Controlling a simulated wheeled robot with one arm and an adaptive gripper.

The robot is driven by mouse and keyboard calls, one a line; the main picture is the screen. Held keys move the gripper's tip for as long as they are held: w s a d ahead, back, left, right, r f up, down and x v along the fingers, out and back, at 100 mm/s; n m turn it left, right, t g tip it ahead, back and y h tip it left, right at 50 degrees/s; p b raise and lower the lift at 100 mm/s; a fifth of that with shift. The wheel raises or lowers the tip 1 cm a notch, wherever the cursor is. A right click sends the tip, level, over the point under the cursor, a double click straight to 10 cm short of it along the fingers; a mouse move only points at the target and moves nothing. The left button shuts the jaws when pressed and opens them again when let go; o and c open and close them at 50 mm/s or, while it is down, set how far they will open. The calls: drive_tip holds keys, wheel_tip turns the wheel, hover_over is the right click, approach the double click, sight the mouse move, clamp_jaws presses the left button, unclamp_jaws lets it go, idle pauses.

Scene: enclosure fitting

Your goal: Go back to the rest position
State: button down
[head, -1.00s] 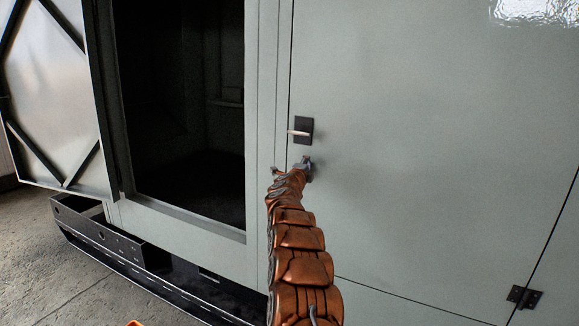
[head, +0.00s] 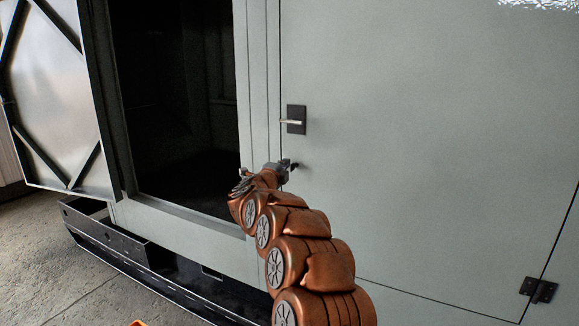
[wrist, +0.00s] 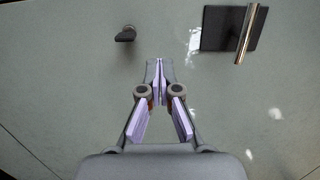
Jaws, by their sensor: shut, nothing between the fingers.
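My gripper (head: 284,167) is at the end of my orange arm, just below the handle in the head view. In the wrist view my gripper (wrist: 157,70) has its fingertips together with nothing between them. The grey closed door (head: 430,150) bears a silver lever handle on a black plate (head: 296,119). In the wrist view the handle plate (wrist: 226,28) is at the upper right, apart from the fingers. A small dark knob (wrist: 126,34) sits on the panel at the upper left of the wrist view.
Left of the closed door is a dark open compartment (head: 180,110). Its open door (head: 50,90) with black bracing stands at the far left. A black base rail (head: 100,232) runs along the bottom. A hinge (head: 538,290) is at the lower right.

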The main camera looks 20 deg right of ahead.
drive_tip(key=s+a+r+n+t+y, duration=0.2)
drive_tip(key=a+n+y, duration=0.3)
drive_tip(key=a, duration=0.3)
drive_tip(key=s+a+r+n+t+y, duration=0.1)
drive_tip(key=s+a+r+n+y, duration=0.15)
drive_tip(key=a+n+y, duration=0.45)
drive_tip(key=s+a+f+n+g+y, duration=0.2)
drive_tip(key=s+a+n, duration=0.1)
drive_tip(key=s+a, duration=0.35)
drive_tip(key=s+a+f+n+g+y, duration=0.2)
drive_tip(key=s+a+n+y, duration=0.15)
drive_tip(key=s+a, duration=0.35)
drive_tip(key=s+d+f+n+g+h+p, duration=0.1)
drive_tip(key=s+f+n+g, duration=0.3)
drive_tip(key=s, duration=0.7)
drive_tip(key=s+d+f+n+g+h, duration=0.1)
drive_tip(key=s+f+n+g, duration=0.15)
drive_tip(key=s+f, duration=0.6)
drive_tip(key=s+d+f+g+h, duration=0.1)
drive_tip(key=s+d+g, duration=0.3)
drive_tip(key=s, duration=1)
drive_tip(key=s+d+f+n+g+h, duration=0.1)
drive_tip(key=s+d, duration=0.5)
drive_tip(key=s, duration=0.8)
drive_tip(key=f+g+h, duration=0.1)
drive_tip(key=g, duration=0.1)
drive_tip(key=shift+s+d+f+g+p, duration=0.15)
drive_tip(key=shift+s+g+p, duration=0.15)
drive_tip(key=shift+s+g, duration=0.1)
